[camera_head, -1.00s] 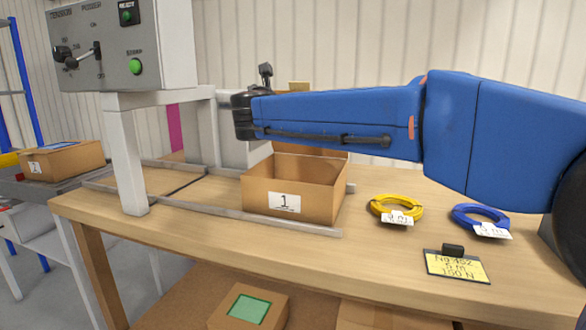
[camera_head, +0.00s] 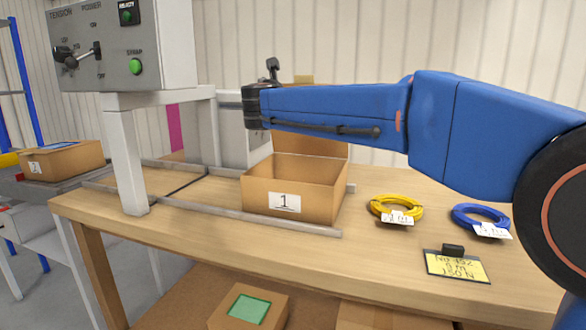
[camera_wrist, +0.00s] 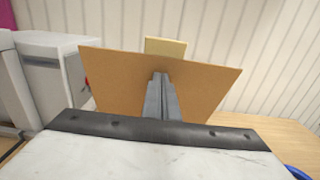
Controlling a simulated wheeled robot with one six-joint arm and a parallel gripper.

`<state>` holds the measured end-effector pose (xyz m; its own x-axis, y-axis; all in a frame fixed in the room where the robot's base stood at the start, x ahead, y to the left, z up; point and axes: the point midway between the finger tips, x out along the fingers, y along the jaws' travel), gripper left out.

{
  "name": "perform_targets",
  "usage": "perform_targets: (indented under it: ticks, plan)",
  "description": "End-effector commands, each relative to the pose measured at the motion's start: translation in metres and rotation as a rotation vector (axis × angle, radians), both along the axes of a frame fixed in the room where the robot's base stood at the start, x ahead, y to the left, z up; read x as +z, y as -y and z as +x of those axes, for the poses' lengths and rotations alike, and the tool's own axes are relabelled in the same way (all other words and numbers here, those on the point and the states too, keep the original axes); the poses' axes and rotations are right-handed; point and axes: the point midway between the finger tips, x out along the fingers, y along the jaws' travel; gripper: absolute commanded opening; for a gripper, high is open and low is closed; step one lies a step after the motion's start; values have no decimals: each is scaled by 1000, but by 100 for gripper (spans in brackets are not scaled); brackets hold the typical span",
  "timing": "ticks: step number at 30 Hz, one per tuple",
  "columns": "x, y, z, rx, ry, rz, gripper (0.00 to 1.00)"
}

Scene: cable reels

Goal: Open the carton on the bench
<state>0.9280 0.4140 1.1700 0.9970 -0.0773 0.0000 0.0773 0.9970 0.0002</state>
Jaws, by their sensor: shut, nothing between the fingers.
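The carton (camera_head: 262,203) stands on the bench (camera_head: 215,222), with a white label marked 1 on its front. Its top is open toward the head camera, and a brown flap (camera_head: 325,147) stands up at its back, partly hidden by my arm. In the wrist view the flap (camera_wrist: 115,80) is a wide upright brown panel. My gripper (camera_wrist: 161,78) is shut and empty, its fingers in front of the flap's middle. I cannot tell whether they touch it. The fingers are hidden in the head view.
A yellow cable coil (camera_head: 398,207) and a blue one (camera_head: 481,218) lie right of the carton, near a yellow note (camera_head: 457,266). Metal rails (camera_head: 250,223) run by the carton. A control box (camera_head: 125,45) stands at left. Another carton (camera_head: 62,159) sits further left.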

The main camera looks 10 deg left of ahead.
Motion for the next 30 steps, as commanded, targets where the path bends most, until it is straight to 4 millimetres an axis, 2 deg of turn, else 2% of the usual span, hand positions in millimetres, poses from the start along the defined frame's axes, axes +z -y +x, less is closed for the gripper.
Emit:
perform_targets:
  ticks: [21,30]
  plan:
    - [14,4,50,-1,0,0,0]
    - [15,5,54,-1,0,0,0]
